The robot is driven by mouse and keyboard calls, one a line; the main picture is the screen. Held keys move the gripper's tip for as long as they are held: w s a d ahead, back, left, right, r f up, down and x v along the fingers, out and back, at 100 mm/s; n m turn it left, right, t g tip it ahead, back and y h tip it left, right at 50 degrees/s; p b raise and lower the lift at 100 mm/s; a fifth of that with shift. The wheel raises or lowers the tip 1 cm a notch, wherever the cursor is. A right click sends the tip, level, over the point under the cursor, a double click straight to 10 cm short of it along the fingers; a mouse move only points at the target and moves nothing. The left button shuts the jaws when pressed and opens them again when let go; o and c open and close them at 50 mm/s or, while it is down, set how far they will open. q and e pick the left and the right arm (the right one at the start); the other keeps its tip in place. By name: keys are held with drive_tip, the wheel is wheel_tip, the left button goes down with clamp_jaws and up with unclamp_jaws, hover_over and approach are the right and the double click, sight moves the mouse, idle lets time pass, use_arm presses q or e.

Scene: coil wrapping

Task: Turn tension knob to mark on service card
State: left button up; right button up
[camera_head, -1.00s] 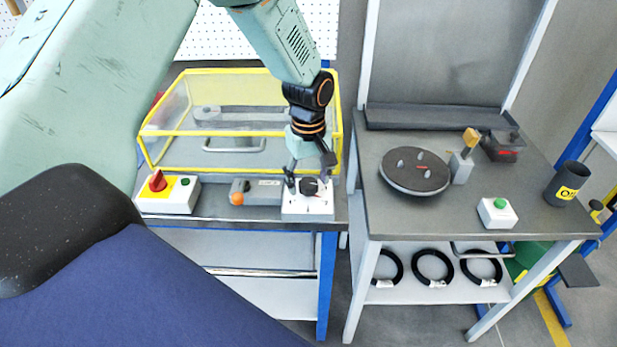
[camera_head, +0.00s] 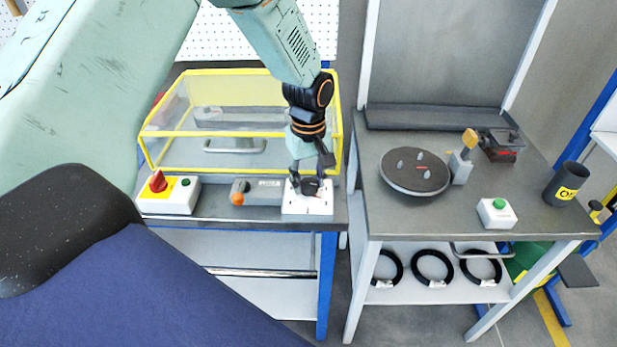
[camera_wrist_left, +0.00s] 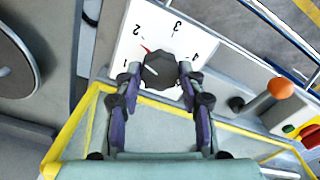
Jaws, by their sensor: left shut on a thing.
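The black tension knob (camera_head: 311,186) stands on a white dial plate (camera_head: 306,208) at the front edge of the left bench. In the left wrist view the knob (camera_wrist_left: 160,68) sits among the printed numbers 1 to 4 on the plate (camera_wrist_left: 125,50). A short red mark shows beside the knob, near the 2. A pale line shows on the knob's top. My left gripper (camera_head: 308,184) is shut on the knob, with one finger on each side, as the wrist view also shows (camera_wrist_left: 158,72). I cannot make out a separate service card. My right gripper is not in view.
A yellow-framed clear guard (camera_head: 240,133) stands behind the plate. Left of the plate are an orange-ended grey device (camera_head: 262,192) and a red switch box (camera_head: 170,194). The right table holds a round turntable (camera_head: 414,172) and a green-button box (camera_head: 496,212).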

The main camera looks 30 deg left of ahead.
sight(309, 183)
use_arm(q)
drive_tip(key=shift+r+m+p, duration=0.15)
drive_tip(key=shift+m+p, duration=0.8)
drive_tip(key=shift+m, duration=0.25)
drive_tip(key=m+p, duration=0.1)
drive_tip(key=m, duration=0.2)
drive_tip(key=shift+m+p, duration=0.3)
drive_tip(key=shift+p, duration=0.05)
drive_tip(key=m+p, duration=0.1)
drive_tip(key=m, duration=0.2)
drive_tip(key=shift+m, duration=2.4)
drive_tip(key=o, duration=1.2)
wheel_tip(309, 183, up, 12)
drive_tip(key=shift+f, duration=0.15)
